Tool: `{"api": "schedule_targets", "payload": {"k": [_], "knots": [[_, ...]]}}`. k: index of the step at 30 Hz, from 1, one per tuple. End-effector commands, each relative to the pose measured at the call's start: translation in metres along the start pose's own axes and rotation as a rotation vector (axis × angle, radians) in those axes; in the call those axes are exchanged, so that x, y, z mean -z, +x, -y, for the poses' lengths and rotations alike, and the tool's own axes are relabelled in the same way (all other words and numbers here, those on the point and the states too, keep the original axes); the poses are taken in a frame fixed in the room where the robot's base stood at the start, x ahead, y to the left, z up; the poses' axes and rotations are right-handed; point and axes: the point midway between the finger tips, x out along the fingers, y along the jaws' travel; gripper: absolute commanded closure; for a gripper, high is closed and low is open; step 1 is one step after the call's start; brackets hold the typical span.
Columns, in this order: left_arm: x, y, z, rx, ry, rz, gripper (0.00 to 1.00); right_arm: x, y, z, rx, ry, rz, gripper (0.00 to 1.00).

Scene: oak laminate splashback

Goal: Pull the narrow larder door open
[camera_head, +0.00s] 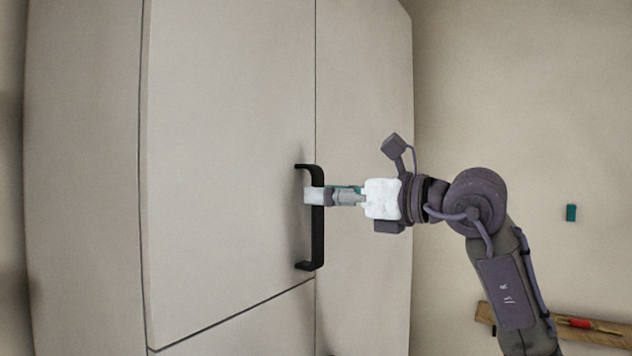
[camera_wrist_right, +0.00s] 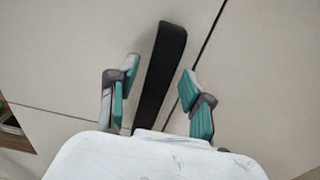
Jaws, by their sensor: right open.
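The narrow larder door (camera_head: 230,130) is a tall pale panel that looks flush with its cabinet. Its black bar handle (camera_head: 317,240) stands upright near the door's right edge. My right gripper (camera_head: 315,196) reaches in from the right at the upper half of the handle. In the right wrist view the handle (camera_wrist_right: 160,75) runs between the two open fingers (camera_wrist_right: 157,82), with a gap visible on each side. Whether a finger touches it I cannot tell. My left gripper is in neither view.
A second pale panel (camera_head: 362,80) lies right of the door, and another panel (camera_head: 240,325) lies below it. On the right are a wooden board (camera_head: 600,330) with a red-handled item (camera_head: 578,323) and a small teal block (camera_head: 571,212).

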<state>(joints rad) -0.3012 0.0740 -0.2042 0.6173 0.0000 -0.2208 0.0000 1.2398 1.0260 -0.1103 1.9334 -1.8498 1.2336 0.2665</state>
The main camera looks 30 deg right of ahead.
Motion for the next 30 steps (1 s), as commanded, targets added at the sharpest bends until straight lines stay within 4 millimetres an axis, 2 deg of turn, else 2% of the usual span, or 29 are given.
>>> {"api": "schedule_targets", "payload": {"k": [1,4,16,24,25,30], "knots": [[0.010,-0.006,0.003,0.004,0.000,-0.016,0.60,-0.003,0.007,0.000,-0.002,0.002,0.000,0.50],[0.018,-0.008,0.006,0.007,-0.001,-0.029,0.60,-0.002,0.017,0.000,0.000,0.002,0.001,0.50],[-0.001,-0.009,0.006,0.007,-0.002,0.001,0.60,0.000,0.023,0.000,0.000,0.000,0.001,0.52],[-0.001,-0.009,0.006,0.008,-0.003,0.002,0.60,0.000,0.023,0.000,0.000,0.000,0.001,0.97],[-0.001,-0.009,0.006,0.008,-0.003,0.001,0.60,0.000,0.023,0.000,0.000,0.000,0.001,1.00],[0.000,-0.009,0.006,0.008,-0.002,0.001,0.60,0.000,0.023,0.000,0.000,0.000,0.001,1.00]]}}
